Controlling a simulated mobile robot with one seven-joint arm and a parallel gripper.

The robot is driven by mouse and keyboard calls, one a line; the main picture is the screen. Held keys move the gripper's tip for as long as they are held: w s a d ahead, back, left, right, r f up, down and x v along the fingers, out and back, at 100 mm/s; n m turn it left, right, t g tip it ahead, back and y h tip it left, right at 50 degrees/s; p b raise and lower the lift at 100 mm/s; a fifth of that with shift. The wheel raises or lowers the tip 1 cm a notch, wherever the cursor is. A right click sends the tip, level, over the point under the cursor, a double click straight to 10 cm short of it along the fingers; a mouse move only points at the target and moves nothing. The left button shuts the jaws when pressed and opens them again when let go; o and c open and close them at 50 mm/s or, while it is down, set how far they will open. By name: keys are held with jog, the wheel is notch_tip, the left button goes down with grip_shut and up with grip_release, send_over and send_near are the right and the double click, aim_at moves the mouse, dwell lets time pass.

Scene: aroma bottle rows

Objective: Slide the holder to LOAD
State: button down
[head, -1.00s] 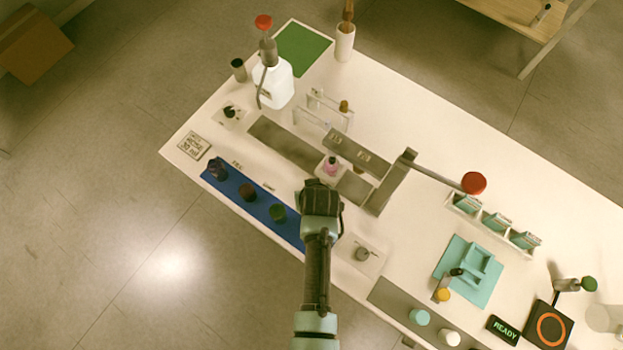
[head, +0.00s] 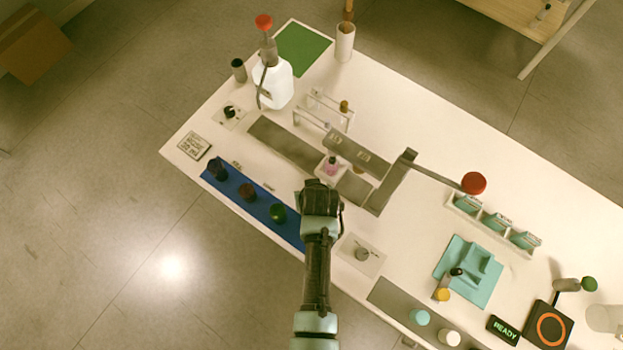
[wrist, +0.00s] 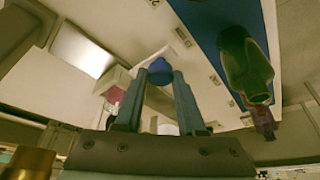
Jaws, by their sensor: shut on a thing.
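The holder (head: 322,177) is a small white block with a pink bottle (head: 331,168) in it. It sits on the grey track (head: 290,145), at the low end of the raised grey cover. The holder also shows in the wrist view (wrist: 118,78), left of my fingers. My gripper (wrist: 158,92) is shut on a round blue knob (wrist: 159,67) beside the holder. In the head view my gripper (head: 318,188) hides the knob and the holder's near side. I cannot read any LOAD mark.
The blue mat (head: 240,192) with several dark bottles lies close on the near side. A grey L-shaped arm with a red knob (head: 473,183) stands to the right. A small rack (head: 325,110) stands behind the track. The track's upper-left stretch is clear.

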jog(key=w+a+b, duration=0.1)
jog(key=w+a, duration=0.1)
jog(key=w+a+b, duration=0.1)
jog(key=w+a, duration=0.1)
jog(key=a, duration=0.1)
jog(key=w+a+b, duration=0.1)
jog(key=w+a, duration=0.1)
jog(key=a, duration=0.1)
jog(key=shift+w+a+f+b, duration=0.1)
jog(key=shift+a+f+b, duration=0.05)
jog(key=shift+a+b, duration=0.15)
jog(key=shift+w+a, duration=0.2)
jog(key=shift+a, duration=0.05)
jog(key=c, duration=0.5)
grip_release()
jog(key=shift+r, duration=0.25)
jog(key=p+v, duration=0.1)
jog(key=v, duration=1.1)
jog(key=shift+s+r, duration=0.25)
jog(key=shift+r, duration=0.1)
